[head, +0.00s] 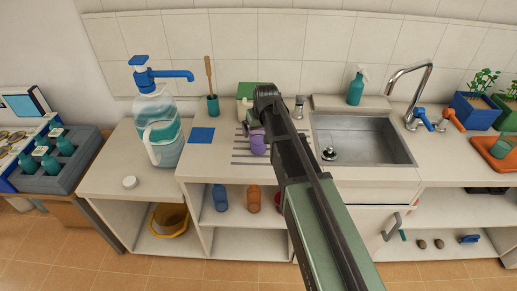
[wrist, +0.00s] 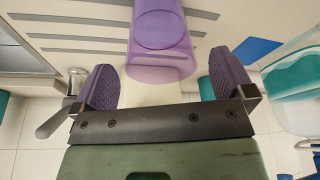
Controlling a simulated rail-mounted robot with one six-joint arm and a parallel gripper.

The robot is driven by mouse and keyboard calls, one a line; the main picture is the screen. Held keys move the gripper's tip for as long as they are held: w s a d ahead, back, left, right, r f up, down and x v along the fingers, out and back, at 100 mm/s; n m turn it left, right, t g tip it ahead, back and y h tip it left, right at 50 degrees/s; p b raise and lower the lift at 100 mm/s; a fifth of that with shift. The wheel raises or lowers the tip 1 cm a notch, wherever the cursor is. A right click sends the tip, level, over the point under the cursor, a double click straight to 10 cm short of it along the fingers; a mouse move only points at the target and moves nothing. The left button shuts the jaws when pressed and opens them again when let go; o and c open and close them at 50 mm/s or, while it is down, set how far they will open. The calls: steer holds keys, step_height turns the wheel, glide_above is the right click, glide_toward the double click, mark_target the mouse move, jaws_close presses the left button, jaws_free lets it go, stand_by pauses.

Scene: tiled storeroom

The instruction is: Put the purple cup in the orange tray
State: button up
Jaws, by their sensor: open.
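The purple cup (head: 258,144) is on the counter left of the sink, over a patch of dark stripes. In the wrist view the cup (wrist: 160,45) looks see-through and lies ahead of and between the purple finger pads, with a gap on each side. My gripper (wrist: 161,68) is open and empty. In the head view my gripper (head: 254,122) is at the cup, partly hidden by my arm. The orange tray (head: 489,151) is at the far right of the counter, beyond the sink, with a teal item in it.
The sink (head: 360,140) and its tall faucet (head: 412,80) lie between cup and tray. A spray bottle (head: 355,88) stands behind the sink, and planters (head: 476,110) stand behind the tray. A large jug (head: 158,125) and blue square (head: 202,135) are left of the cup.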

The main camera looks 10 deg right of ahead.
mark_target(259, 134)
steer(key=b+x, duration=0.3)
steer(key=x, duration=0.2)
steer(key=shift+b, duration=0.4)
steer(key=shift+r, duration=0.25)
steer(key=c, duration=1.1)
steer(key=shift+r+p, duration=0.1)
steer(key=shift+p, duration=0.25)
step_height(259, 134, up, 20)
steer(key=p, duration=2)
